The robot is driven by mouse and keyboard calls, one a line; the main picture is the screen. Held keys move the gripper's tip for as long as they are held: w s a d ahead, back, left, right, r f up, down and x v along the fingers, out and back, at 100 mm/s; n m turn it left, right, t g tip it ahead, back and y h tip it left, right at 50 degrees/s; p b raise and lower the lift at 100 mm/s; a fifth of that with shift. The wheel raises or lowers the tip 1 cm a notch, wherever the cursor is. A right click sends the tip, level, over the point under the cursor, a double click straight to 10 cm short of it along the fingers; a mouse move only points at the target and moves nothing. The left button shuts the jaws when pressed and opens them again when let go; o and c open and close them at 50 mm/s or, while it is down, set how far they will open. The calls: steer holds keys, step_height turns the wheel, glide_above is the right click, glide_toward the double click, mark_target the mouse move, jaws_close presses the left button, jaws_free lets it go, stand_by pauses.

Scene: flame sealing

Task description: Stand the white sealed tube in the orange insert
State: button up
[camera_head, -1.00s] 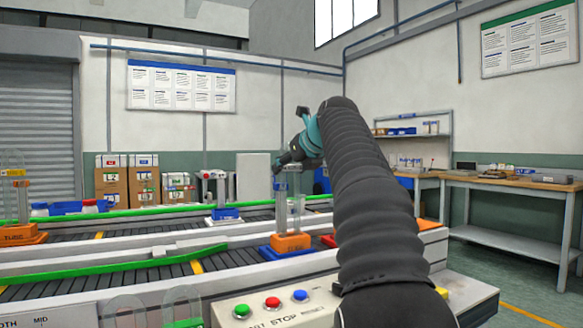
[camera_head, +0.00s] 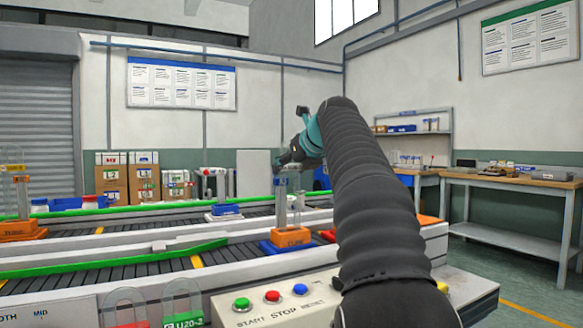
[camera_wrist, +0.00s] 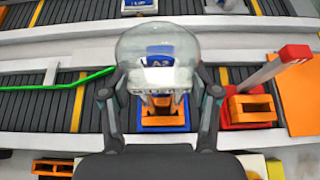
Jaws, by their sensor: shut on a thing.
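My gripper (camera_wrist: 160,108) is shut on a clear, pale tube (camera_wrist: 135,52) with a rounded end, which fills the upper middle of the wrist view. In the head view the tube (camera_head: 281,208) hangs upright below my gripper, over or at the orange insert (camera_head: 292,238). The insert sits in a blue base on the near conveyor. In the wrist view the orange insert (camera_wrist: 162,124) shows between my fingers, partly behind the tube. I cannot tell whether the tube's lower end is inside it.
A red fixture (camera_wrist: 250,106) with an upright red-topped post stands right of the insert. A green rail (camera_head: 120,260) runs along the near conveyor. A button panel (camera_head: 275,304) is in front. Another orange holder (camera_head: 18,230) stands at far left.

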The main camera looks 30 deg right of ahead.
steer(key=o, duration=1.4)
steer(key=shift+s, duration=0.1)
steer(key=v, duration=1.2)
